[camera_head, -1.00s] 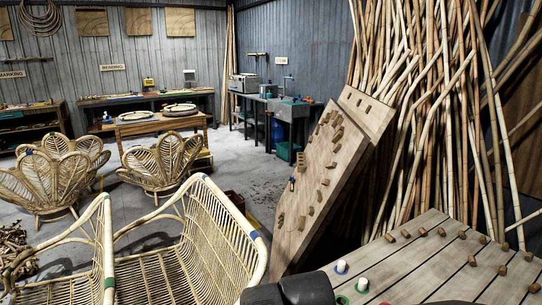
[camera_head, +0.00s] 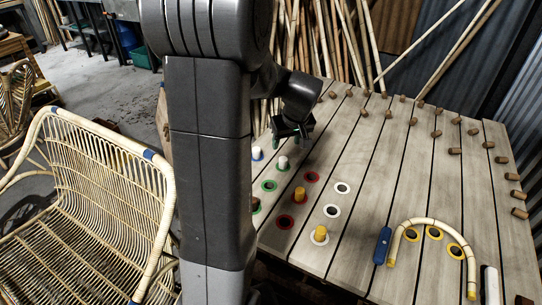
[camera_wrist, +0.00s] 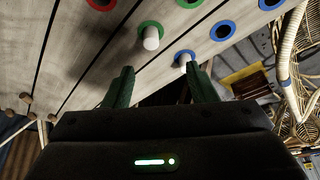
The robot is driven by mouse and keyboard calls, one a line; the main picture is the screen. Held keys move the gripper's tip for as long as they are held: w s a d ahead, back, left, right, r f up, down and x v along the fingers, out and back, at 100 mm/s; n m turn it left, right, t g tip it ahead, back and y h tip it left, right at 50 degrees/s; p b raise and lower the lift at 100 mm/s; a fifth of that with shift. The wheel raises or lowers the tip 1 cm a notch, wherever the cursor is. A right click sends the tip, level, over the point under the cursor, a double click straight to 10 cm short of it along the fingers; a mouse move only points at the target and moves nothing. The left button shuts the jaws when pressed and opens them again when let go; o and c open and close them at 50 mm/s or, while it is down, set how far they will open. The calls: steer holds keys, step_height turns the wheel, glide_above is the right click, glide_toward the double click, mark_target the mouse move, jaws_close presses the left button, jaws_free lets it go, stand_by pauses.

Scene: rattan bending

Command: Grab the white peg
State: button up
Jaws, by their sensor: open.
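Two white pegs stand on the slatted wooden board (camera_head: 375,150). One white peg (camera_head: 283,162) stands in a green ring and also shows in the wrist view (camera_wrist: 151,39). The other white peg (camera_head: 257,153) stands in a blue ring and shows in the wrist view (camera_wrist: 184,58), near the right finger. My gripper (camera_head: 291,137) is over the board near the pegs, pointing down. In the wrist view my gripper (camera_wrist: 162,80) is open, with green fingers apart and no peg held. Whether a finger touches the blue-ring peg cannot be told.
A bent rattan arch (camera_head: 432,223) and a blue-handled tool (camera_head: 382,246) lie on the right. Several brown pegs (camera_head: 454,151) line the board. A rattan chair (camera_head: 95,205) is at left.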

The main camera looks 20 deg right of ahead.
mark_target(283, 159)
steer(key=x, duration=0.4)
steer(key=d+x, duration=0.1)
steer(key=x, duration=0.4)
steer(key=p+x, duration=0.1)
steer(key=x, duration=0.4)
steer(key=shift+w+d, duration=0.4)
steer(key=shift+w, duration=0.05)
steer(key=c, duration=1.1)
